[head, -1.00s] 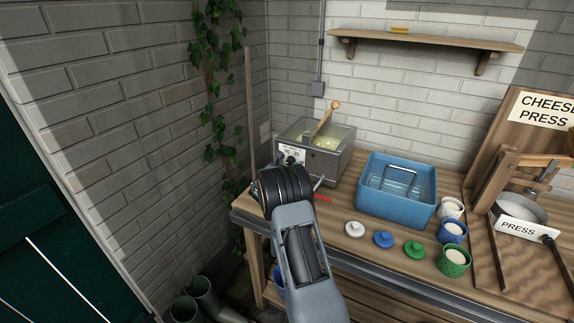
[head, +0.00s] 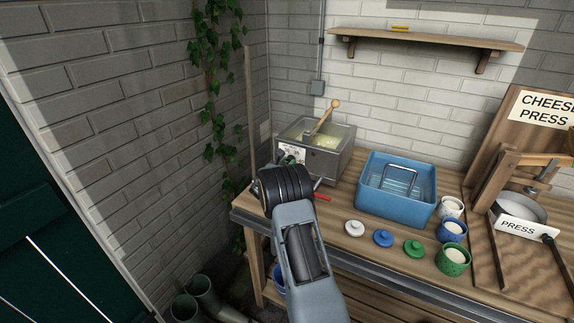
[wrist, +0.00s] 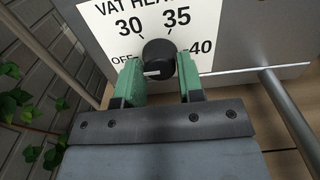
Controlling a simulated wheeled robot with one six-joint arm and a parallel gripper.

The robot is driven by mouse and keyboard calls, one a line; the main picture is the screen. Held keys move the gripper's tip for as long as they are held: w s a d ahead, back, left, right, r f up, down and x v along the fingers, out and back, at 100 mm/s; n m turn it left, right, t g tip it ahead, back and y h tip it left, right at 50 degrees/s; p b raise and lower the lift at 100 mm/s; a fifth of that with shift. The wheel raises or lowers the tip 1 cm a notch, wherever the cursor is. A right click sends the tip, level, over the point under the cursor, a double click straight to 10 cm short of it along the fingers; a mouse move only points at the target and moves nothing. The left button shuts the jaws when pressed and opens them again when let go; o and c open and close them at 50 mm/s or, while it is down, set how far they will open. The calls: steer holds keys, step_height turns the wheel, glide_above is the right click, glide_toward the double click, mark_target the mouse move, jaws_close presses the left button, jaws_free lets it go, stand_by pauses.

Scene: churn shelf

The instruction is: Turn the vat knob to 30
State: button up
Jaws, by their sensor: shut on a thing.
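The steel vat (head: 328,164) stands at the back left of the bench, with pale contents and a wooden-handled tool in it. The wrist view shows its white dial plate (wrist: 188,18), marked OFF, 30, 35 and 40. The round black vat knob (wrist: 158,54) sits in the middle of the plate. A short white mark on its lower front lies nearly level, towards the OFF side. My gripper (wrist: 160,76) has its green fingers on either side of the knob and is shut on it. In the head view my wrist hides most of the knob area.
A red-ended handle (head: 321,197) sticks out low at the vat's front. A blue tub (head: 396,211) stands to the right, with lids and small pots in front of it. The ivy-covered brick wall (head: 215,90) is close on the left.

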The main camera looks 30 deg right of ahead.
steer(key=shift+f+m+b, duration=0.25)
steer(key=shift+m+b, duration=0.4)
steer(key=shift+b, duration=0.95)
steer(key=shift+f+m+b, duration=0.2)
steer(key=shift+m+b, duration=0.45)
steer(key=shift+b, duration=0.9)
steer(key=m+b, duration=0.2)
steer(key=b, duration=0.3)
steer(key=shift+m+b, duration=0.3)
steer(key=m+b, duration=0.4)
steer(key=b, duration=0.3)
steer(key=shift+s+d+r, duration=0.1)
steer(key=m+b, duration=0.2)
steer(key=b, duration=0.1)
steer(key=shift+r, duration=0.2)
steer(key=shift+r+m+b, duration=0.15)
steer(key=shift+m+b, duration=0.15)
steer(key=shift+b, duration=0.25)
steer(key=shift+r, duration=0.1)
